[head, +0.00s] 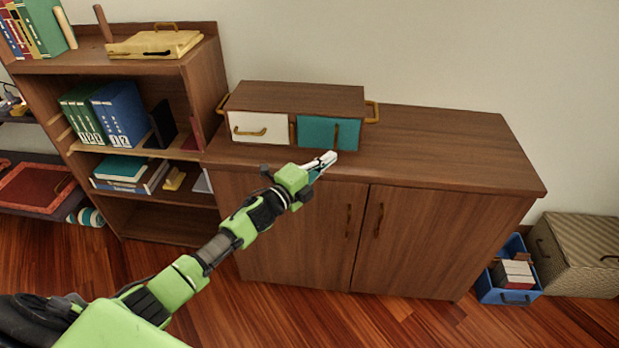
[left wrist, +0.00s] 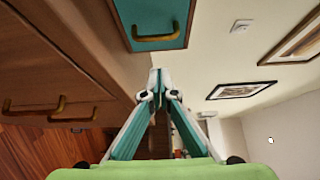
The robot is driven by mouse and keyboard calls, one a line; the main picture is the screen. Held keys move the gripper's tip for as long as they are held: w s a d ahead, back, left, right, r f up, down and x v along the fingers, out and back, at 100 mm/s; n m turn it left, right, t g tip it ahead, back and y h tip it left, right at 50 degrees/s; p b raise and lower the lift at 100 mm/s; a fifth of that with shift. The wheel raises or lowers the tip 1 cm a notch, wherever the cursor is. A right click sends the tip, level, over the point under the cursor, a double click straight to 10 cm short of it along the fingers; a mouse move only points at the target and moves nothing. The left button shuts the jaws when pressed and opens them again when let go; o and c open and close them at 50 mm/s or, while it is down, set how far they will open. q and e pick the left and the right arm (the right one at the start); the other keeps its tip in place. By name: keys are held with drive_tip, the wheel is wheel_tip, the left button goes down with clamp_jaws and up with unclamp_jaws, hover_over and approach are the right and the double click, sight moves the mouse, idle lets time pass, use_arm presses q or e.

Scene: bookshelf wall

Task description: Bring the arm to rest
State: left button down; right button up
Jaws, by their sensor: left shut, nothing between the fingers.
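My left arm, green and black, reaches from the lower left of the head view toward the wooden cabinet (head: 440,230). My left gripper (head: 331,156) is shut and empty, just in front of the cabinet top's front edge and below the teal drawer (head: 316,132). In the left wrist view the gripper's fingertips (left wrist: 156,76) meet. The teal drawer with its brass handle (left wrist: 158,37) also shows there, above the fingertips and apart from them. My right gripper is not in view.
A small two-drawer box (head: 290,98) with a white drawer (head: 259,127) stands on the cabinet. A bookshelf (head: 195,88) with binders is on the left. A blue bin (head: 511,295) and a woven box (head: 577,262) stand on the floor at right. The cabinet top's right part is clear.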

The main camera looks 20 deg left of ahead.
use_arm(q)
drive_tip(key=a+v, duration=0.1)
drive_tip(key=v, duration=0.6)
drive_tip(key=s+a+f+n+g+y, duration=0.2)
drive_tip(key=s+f+n, duration=0.15)
drive_tip(key=f, duration=0.85)
drive_tip(key=s+a+f+n+g+y, duration=0.2)
drive_tip(key=s+f+n, duration=0.15)
drive_tip(key=f, duration=0.75)
drive_tip(key=s+f+n+g+y, duration=0.2)
drive_tip(key=s+f+n+g, duration=0.25)
drive_tip(key=s+f, duration=0.9)
drive_tip(key=s+d+f+n+g, duration=0.2)
drive_tip(key=s+f, duration=0.4)
drive_tip(key=s, duration=0.5)
drive_tip(key=s+d+f+n+g, duration=0.2)
drive_tip(key=s+f, duration=0.5)
drive_tip(key=s, duration=0.5)
drive_tip(key=s+d+f+n+g, duration=0.3)
drive_tip(key=s+f, duration=0.3)
drive_tip(key=s, duration=0.6)
drive_tip(key=shift+f+n+g, duration=0.35)
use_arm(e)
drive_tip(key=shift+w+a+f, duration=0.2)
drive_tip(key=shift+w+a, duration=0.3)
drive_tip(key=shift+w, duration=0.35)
